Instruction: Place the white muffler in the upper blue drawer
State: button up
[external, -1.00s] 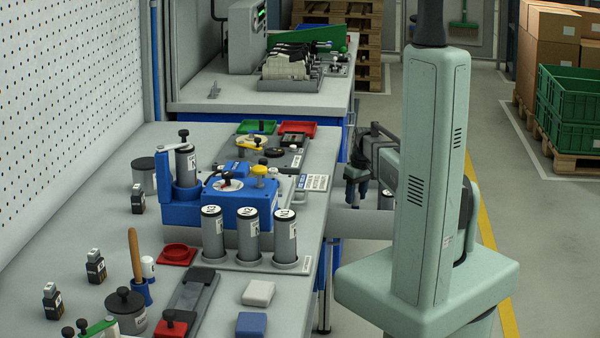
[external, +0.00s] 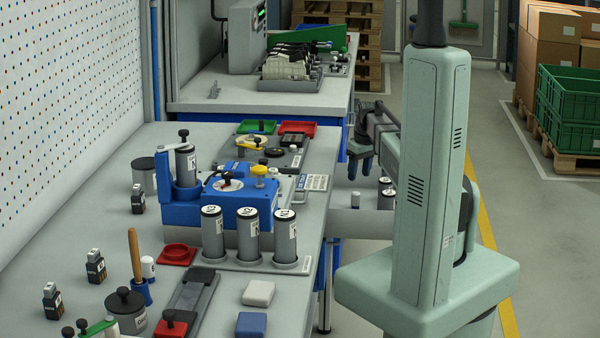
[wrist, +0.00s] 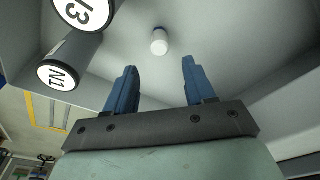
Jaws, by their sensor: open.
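A small white muffler (wrist: 160,46) stands on the grey floor of the pulled-out upper drawer (external: 350,226). In the wrist view my gripper (wrist: 160,75) is open and empty, the fingers well apart.
Two dark cylinders with white labelled tops (wrist: 57,76) (external: 387,190) stand in the drawer beside the muffler. The bench (external: 90,225) holds a blue fixture (external: 250,215), several grey cylinders and a red tray (external: 179,254). Drawer walls border the space around the muffler.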

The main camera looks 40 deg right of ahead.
jog(key=shift+s+r, duration=0.15)
jog(key=shift+r, duration=0.75)
jog(key=shift+s+r, duration=0.1)
jog(key=shift+r, duration=0.8)
